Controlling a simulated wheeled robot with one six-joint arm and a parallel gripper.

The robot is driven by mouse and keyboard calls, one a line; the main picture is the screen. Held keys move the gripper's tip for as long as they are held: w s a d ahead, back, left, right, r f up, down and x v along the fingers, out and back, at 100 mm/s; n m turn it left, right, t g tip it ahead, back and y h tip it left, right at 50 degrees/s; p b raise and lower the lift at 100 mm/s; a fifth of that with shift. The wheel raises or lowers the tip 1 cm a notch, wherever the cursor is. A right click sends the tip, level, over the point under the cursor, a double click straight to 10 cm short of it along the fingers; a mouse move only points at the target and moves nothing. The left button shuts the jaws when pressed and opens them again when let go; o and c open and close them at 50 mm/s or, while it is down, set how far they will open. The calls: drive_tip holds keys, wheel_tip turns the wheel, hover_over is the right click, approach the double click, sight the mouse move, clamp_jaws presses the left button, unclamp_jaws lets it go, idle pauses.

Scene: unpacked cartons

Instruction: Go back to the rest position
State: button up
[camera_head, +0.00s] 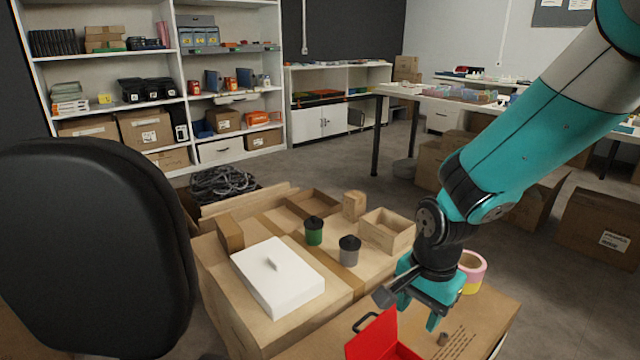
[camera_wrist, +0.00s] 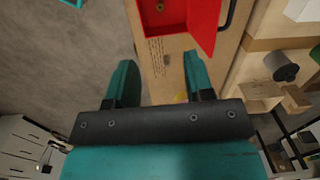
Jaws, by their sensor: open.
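My gripper (camera_wrist: 157,82) is open and empty in the wrist view, with its two teal fingers apart. In the head view my gripper (camera_head: 408,303) hangs above the front carton, near a red box (camera_head: 374,338) with its lid raised. The red box also shows in the wrist view (camera_wrist: 203,22), ahead of the fingers, with a dark handle. A small brown cylinder (camera_head: 442,339) shows at the red box's right in the head view.
Cartons in front of me carry a white box (camera_head: 277,276), a green jar (camera_head: 314,231), a grey jar (camera_head: 349,250), an open wooden box (camera_head: 387,231) and a pink and yellow tape roll (camera_head: 472,271). A black chair back (camera_head: 90,250) stands at the left. Shelves (camera_head: 160,80) line the back.

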drive_tip(key=s+a+r+n+y, duration=0.2)
drive_tip(key=s+r+n, duration=0.6)
drive_tip(key=s+a+r+n+y, duration=0.2)
drive_tip(key=s+r+n, duration=0.5)
drive_tip(key=s+n, duration=0.15)
wheel_tip(320, 180, up, 24)
drive_tip(key=p, duration=2.3)
drive_tip(key=shift+s+d+f, duration=0.15)
drive_tip(key=shift+s+d, duration=0.05)
drive_tip(key=shift+s, duration=0.15)
